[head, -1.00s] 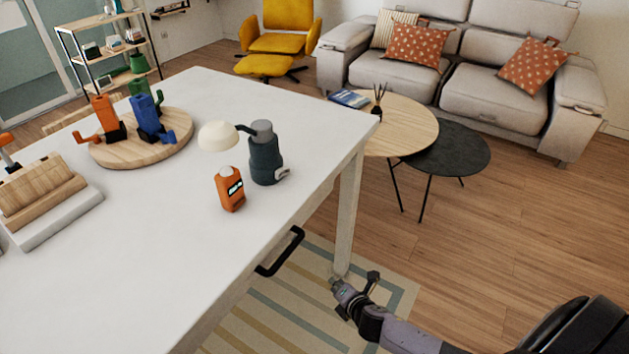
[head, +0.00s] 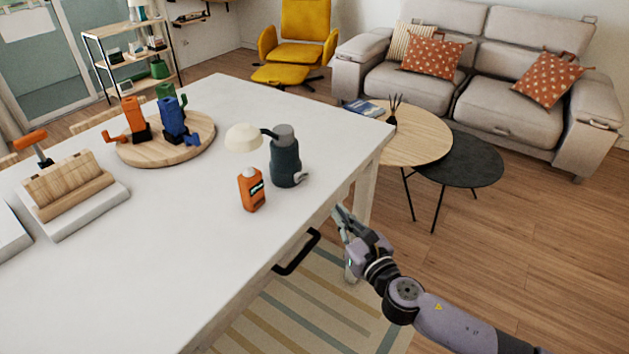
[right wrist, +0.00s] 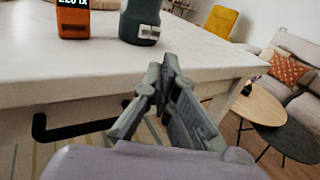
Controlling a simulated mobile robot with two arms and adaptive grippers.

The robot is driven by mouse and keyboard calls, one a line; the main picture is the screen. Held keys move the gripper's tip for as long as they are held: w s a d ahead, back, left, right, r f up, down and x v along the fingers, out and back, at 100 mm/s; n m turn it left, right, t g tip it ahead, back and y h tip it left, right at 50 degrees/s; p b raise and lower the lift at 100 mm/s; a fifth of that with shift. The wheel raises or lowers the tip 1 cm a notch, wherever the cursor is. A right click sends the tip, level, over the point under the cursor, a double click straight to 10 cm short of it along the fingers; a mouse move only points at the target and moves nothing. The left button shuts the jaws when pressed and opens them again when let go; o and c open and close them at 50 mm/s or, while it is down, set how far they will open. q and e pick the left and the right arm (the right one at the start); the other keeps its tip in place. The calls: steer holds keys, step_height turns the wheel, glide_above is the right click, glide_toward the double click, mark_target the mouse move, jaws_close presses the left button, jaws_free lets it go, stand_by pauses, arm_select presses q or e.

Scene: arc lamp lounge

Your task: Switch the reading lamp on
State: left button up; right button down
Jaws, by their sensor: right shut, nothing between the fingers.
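The reading lamp (head: 285,160) stands upright near the right edge of the white table. It has a dark grey cylindrical body, a short arm and a cream dome shade (head: 243,138). A small pale grey part (head: 301,177) sticks out low on its right side. I cannot tell whether the lamp is lit. In the right wrist view only the lamp's lower body (right wrist: 140,22) shows. My right gripper (head: 341,212) is shut and empty, beside the table's right edge, apart from the lamp; it also shows in the right wrist view (right wrist: 164,78). My left gripper is out of view.
An orange device (head: 251,190) with a lit display stands just left of the lamp. A round wooden board (head: 200,147) with coloured clamp-like objects lies farther left. A black handle (head: 297,254) juts from the table's side, near my right arm.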

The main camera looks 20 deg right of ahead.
mark_target(314, 189)
steer(key=w, duration=0.4)
steer(key=w+a, duration=0.1)
steer(key=w, duration=0.4)
steer(key=w+a+p, duration=0.1)
steer(key=w, duration=0.3)
steer(key=shift+w, duration=0.4)
steer(key=shift+d, duration=0.1)
